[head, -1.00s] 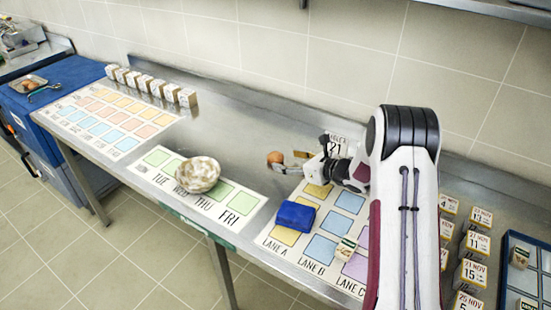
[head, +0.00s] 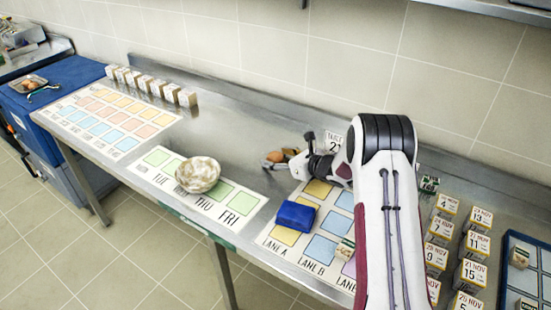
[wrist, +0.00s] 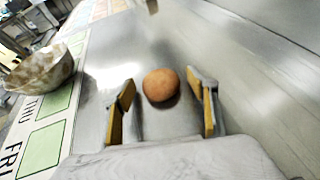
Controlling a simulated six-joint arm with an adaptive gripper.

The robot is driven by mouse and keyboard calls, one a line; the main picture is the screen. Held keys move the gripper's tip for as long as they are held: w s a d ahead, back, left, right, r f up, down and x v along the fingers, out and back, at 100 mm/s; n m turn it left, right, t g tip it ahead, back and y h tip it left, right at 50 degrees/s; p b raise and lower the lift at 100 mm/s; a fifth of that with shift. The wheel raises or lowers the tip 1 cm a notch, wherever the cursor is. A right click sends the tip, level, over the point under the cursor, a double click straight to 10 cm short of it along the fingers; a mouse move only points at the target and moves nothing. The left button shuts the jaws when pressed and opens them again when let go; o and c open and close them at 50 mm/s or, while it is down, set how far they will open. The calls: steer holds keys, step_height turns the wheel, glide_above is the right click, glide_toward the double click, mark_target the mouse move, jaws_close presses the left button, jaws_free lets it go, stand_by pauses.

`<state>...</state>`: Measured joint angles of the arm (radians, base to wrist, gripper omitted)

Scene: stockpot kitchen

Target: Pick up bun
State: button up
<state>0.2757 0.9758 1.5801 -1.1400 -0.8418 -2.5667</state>
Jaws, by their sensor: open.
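The bun (wrist: 161,85) is round and brown. In the wrist view it lies on the steel counter between and slightly beyond my two yellow-padded fingers, with a gap on each side. My gripper (wrist: 161,108) is open and empty. In the head view the bun (head: 275,157) shows small at the left end of my gripper (head: 283,160), partly covered by a finger. I cannot tell from this view whether they touch.
A patterned bowl (head: 198,174) stands on the weekday mat (head: 241,204), left of my gripper. A blue block (head: 295,216) lies on the lane mat (head: 278,250) in front. Several dated boxes (head: 474,244) stand at the right.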

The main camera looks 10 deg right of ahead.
mark_target(278, 156)
stand_by(0.3)
steer(key=c, duration=1.2)
steer(key=shift+o, duration=0.2)
steer(key=shift+r, duration=5)
